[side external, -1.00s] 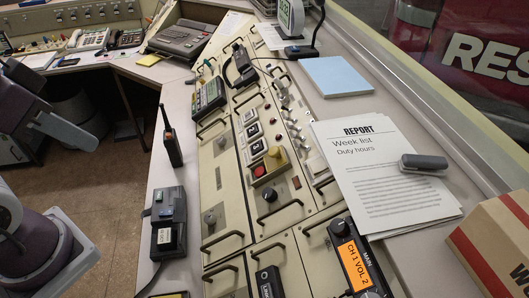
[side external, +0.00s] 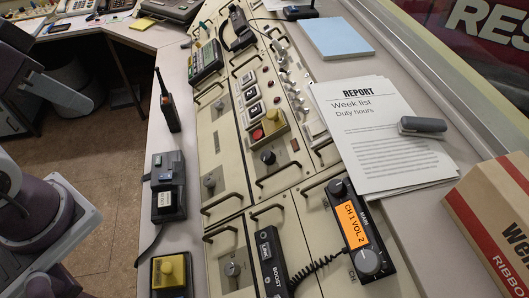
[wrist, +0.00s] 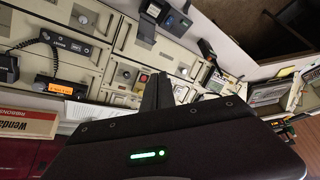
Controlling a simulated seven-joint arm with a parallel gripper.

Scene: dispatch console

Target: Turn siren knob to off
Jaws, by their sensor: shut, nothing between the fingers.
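A black knob (side external: 268,157) on a square plate sits in the middle of the sloped console (side external: 222,150) in the side view. Labels are too small to read, so I cannot tell which is the siren knob. My gripper (wrist: 157,92) shows in the wrist view as dark, closed fingers in front of the console, holding nothing. It appears apart from the knobs. In the side view only my arm links show at the left edge.
Metal handles (side external: 220,232) stand up between panels. Papers (side external: 370,140) and a carton (side external: 495,215) lie right.

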